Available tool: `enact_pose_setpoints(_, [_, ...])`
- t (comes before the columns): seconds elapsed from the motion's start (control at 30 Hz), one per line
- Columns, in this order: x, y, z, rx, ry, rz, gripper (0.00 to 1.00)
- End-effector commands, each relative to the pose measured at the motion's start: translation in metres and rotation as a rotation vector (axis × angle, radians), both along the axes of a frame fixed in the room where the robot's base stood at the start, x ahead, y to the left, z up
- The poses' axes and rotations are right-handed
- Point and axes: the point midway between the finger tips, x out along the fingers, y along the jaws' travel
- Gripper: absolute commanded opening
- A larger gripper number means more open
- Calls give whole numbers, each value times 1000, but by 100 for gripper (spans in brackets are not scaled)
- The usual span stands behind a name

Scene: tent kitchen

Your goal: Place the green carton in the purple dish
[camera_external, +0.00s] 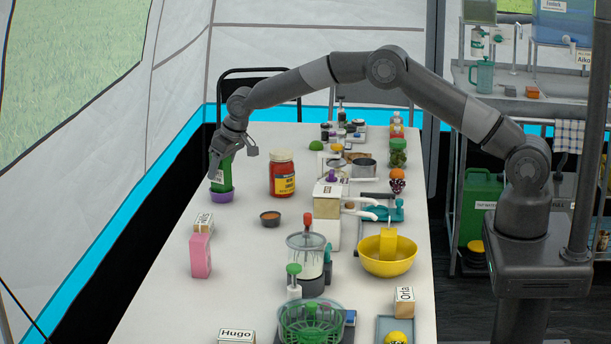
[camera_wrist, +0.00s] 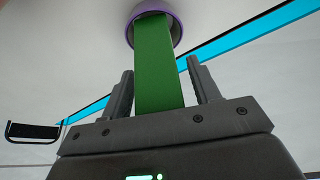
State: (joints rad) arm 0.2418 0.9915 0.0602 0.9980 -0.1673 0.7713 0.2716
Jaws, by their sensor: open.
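The green carton (camera_external: 222,172) stands in the small purple dish (camera_external: 221,197) at the far left of the table. In the wrist view the carton (camera_wrist: 157,62) reaches from the purple dish (camera_wrist: 176,28) down between my fingers. My gripper (camera_external: 234,152) is at the carton's upper part. In the wrist view its two fingers (camera_wrist: 158,80) are apart on either side of the carton, with gaps visible on both sides. The dish's inside is mostly hidden by the carton.
A small dark bowl (camera_external: 270,218) and a pink carton (camera_external: 200,258) are nearer the camera. The white table (camera_external: 160,290) is clear around the dish, and its left edge is close by.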

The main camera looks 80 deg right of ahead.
Motion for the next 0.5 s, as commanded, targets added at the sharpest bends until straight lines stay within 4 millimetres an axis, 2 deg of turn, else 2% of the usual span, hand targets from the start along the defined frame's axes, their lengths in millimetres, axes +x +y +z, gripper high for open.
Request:
enact_pose_setpoints(0.23, [0, 0, 7, 0, -2, -1, 56])
enact_pose_setpoints(0.37, [-4, 1, 24, -1, -2, 0, 56])
enact_pose_setpoints(0.5, [-13, 6, 50, -2, -4, 0, 56])
